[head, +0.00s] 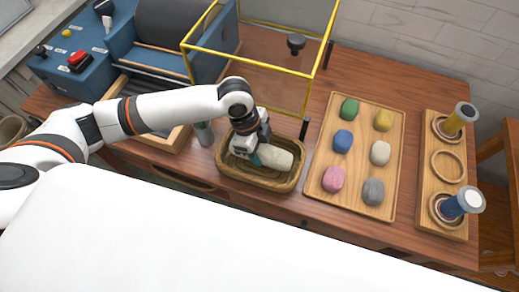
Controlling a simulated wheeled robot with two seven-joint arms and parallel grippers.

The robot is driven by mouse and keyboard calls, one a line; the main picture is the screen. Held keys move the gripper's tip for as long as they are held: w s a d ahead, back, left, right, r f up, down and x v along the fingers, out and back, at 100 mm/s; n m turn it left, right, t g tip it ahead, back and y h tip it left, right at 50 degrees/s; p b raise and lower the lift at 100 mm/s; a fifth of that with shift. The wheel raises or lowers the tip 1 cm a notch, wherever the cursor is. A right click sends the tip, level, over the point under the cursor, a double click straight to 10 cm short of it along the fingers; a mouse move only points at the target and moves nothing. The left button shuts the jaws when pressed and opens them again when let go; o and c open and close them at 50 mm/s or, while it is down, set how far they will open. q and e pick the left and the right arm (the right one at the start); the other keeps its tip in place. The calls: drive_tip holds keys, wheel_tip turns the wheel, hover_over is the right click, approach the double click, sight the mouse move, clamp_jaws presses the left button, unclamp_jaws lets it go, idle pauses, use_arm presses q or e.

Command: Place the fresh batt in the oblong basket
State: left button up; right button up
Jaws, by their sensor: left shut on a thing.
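The oblong basket (292,184) is a brown wooden oval trough near the front edge of the table. A pale cream batt (275,157) lies over the basket's hollow, within its rim as seen from above. My left gripper (257,156) points down at the basket and is shut on the left end of the batt. The gripper hides that end, and I cannot tell whether the batt touches the basket floor. My right gripper is not in view.
A wooden tray (346,102) right of the basket holds several coloured skeins. Farther right, a wooden rack (446,192) holds two spools. A yellow frame (258,89) stands behind the basket, beside a blue machine (130,50) with a drum.

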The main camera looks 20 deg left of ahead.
use_arm(q)
drive_tip(key=shift+f, duration=0.85)
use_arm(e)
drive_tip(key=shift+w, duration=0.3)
use_arm(q)
drive_tip(key=o, duration=1)
drive_tip(key=shift+f, duration=0.1)
drive_tip(key=shift+c, duration=0.2)
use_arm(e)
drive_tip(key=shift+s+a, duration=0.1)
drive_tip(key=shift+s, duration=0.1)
use_arm(q)
drive_tip(key=v, duration=1.2)
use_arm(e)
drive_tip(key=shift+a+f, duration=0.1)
use_arm(q)
drive_tip(key=shift+s, duration=0.1)
